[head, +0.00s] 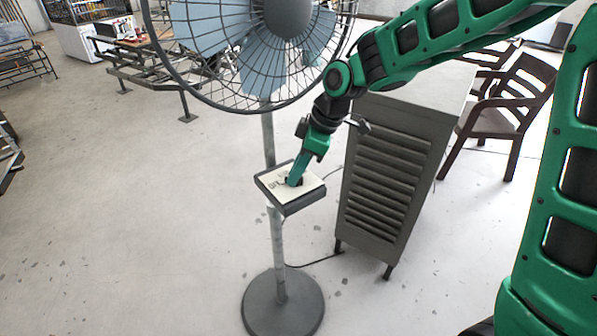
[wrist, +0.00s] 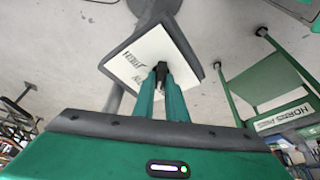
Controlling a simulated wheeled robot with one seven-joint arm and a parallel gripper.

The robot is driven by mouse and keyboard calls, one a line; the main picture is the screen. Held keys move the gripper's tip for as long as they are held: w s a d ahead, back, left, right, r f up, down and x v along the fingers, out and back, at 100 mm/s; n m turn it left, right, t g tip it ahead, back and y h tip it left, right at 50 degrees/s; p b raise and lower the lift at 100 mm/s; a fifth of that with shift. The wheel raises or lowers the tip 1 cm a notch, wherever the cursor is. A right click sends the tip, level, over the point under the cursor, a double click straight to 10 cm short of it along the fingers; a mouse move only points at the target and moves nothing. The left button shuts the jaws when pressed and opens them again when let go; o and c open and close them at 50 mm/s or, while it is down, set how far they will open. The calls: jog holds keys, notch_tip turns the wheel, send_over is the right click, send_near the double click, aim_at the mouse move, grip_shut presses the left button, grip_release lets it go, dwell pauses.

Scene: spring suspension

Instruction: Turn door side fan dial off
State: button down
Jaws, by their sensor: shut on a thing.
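The standing fan (head: 268,140) has a caged head, a grey pole and a round base. Its control box (head: 291,205) sits partway up the pole, with a pale top panel. The panel also shows in the wrist view (wrist: 140,72), with dark lettering on it. A small dark dial (wrist: 161,70) stands on the panel between my fingertips. My gripper (head: 293,181) reaches down onto the panel and is shut on the dial. The fingers cover part of the dial, and I cannot read its setting.
A grey louvered cabinet (head: 392,150) stands close to the right of the fan. Brown wooden chairs (head: 506,105) are behind it. The fan's wire cage (head: 235,100) hangs just above and left of my wrist.

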jog(key=shift+w+a+n+g, duration=0.1)
jog(key=shift+n+g, duration=0.3)
jog(key=shift+n, duration=0.7)
jog(key=c, duration=1.8)
grip_release()
jog(key=shift+r, duration=0.1)
jog(key=shift+d+r, duration=0.2)
jog(key=shift+r, duration=0.1)
jog(key=v, duration=0.2)
jog(key=shift+w+d+r, duration=0.1)
jog(key=shift+d+r, duration=0.05)
jog(key=shift+r, duration=0.05)
jog(key=d, duration=1.1)
jog(key=shift+w+d+f, duration=0.15)
jog(key=shift+d+f, duration=0.05)
jog(key=shift+d, duration=0.2)
